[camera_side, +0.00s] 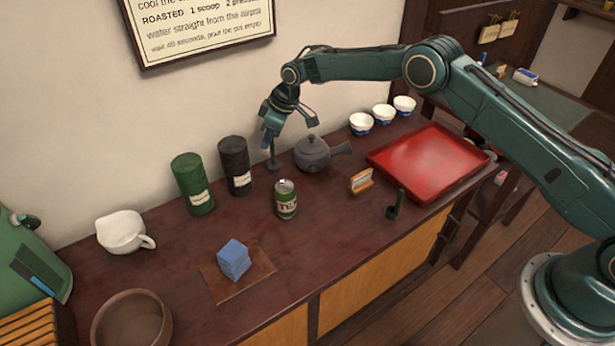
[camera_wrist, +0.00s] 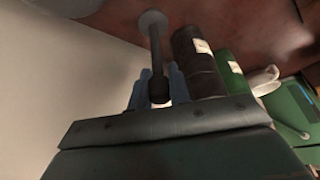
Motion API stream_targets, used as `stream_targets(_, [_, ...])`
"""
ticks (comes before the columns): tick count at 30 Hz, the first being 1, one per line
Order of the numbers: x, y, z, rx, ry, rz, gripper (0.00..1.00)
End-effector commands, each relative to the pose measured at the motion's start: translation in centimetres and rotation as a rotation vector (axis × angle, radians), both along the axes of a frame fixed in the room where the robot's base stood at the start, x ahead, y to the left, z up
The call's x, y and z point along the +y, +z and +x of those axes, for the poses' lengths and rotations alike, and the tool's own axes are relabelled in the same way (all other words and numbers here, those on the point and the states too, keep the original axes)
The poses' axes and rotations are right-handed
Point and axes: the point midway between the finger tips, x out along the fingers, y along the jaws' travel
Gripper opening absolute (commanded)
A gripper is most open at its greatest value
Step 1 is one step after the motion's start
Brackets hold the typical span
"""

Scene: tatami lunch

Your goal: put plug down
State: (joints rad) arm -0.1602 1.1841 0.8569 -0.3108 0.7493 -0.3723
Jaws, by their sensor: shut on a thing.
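The plug (camera_side: 273,163) is a dark upright stem with a round foot, just left of the grey teapot in the side view. My gripper (camera_side: 270,141) is shut on its upper end from above. In the wrist view the plug's stem (camera_wrist: 156,62) runs between my two bluish fingers (camera_wrist: 158,92), with its pale grey round foot toward the reddish-brown counter. The foot is at or very near the counter top; I cannot tell whether it touches.
The teapot (camera_side: 312,153) stands close right, and black (camera_side: 235,165) and green (camera_side: 193,184) canisters stand left. A green can (camera_side: 286,199) stands in front. Three white cups (camera_side: 382,114) and a red tray (camera_side: 375,158) are farther right. Counter (camera_side: 235,218) is bare between the can and blue block (camera_side: 233,259).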

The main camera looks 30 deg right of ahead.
Motion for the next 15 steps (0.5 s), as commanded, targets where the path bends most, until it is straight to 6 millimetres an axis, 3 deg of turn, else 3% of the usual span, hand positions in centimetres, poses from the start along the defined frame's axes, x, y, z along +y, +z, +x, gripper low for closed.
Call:
stream_targets(9, [0.0, -3.4, 0.0, 0.001, 0.000, -0.001, 0.00])
stream_targets(15, [0.0, -3.8, 0.0, -0.002, 0.001, 0.000, 0.00])
